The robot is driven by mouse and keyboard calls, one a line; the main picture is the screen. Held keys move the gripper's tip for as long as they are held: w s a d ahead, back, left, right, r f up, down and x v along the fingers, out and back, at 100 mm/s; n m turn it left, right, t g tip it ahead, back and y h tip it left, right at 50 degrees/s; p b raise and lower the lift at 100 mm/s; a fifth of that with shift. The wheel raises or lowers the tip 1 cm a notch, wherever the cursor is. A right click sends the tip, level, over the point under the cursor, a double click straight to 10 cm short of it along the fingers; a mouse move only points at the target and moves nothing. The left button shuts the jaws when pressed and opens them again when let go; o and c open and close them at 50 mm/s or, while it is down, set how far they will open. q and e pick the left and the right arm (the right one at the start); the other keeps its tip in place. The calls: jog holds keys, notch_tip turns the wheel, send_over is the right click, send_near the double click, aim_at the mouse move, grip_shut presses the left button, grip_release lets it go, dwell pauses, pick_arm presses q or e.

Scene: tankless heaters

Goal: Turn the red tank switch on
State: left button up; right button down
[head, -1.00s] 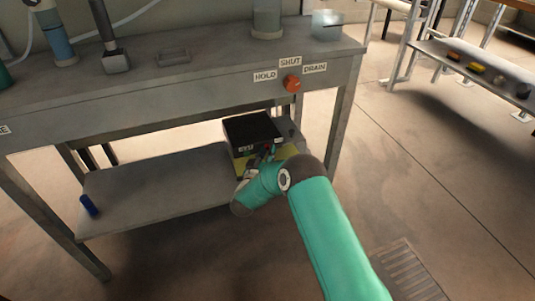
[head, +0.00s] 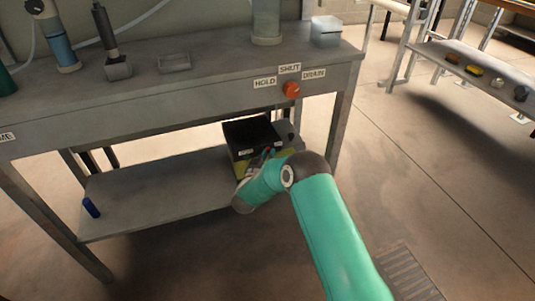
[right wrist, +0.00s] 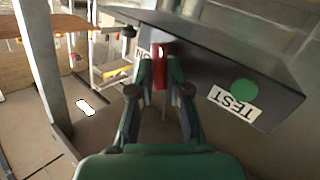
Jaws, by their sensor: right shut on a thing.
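A red switch (right wrist: 160,66) stands out from the front of a dark box in the right wrist view. The box (right wrist: 215,60) bears a label reading TEST, a green round button (right wrist: 245,87) and a second label partly hidden by my gripper. In the head view the box (head: 250,132) sits on the lower shelf of the bench. My right gripper (right wrist: 160,75) is shut on the red switch, with a finger on each side of it. In the head view my right gripper (head: 266,156) is small and partly hidden by its own wrist. My left gripper is not in view.
An orange knob (head: 291,90) with HOLD, SHUT and DRAIN labels is on the bench front above the box. A blue cylinder (head: 91,207) lies at the shelf's left. The bench top (head: 215,75) overhangs the shelf. A floor grate (head: 405,272) is at lower right.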

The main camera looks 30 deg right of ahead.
jog(key=shift+s+d+r+m+g+y+p, duration=0.15)
jog(key=shift+d+m+y+p, duration=0.2)
jog(key=shift+m+y+p, duration=0.5)
jog(key=shift+s+d+r+m+g+y+p, duration=0.15)
jog(key=shift+d+m+y+p, duration=0.3)
jog(key=shift+m+y, duration=0.65)
jog(key=shift+d+m+g+y+p, duration=0.2)
jog(key=shift+d+m+y+p, duration=0.1)
jog(key=shift+m+y+p, duration=0.65)
jog(key=c, duration=1.4)
grip_release()
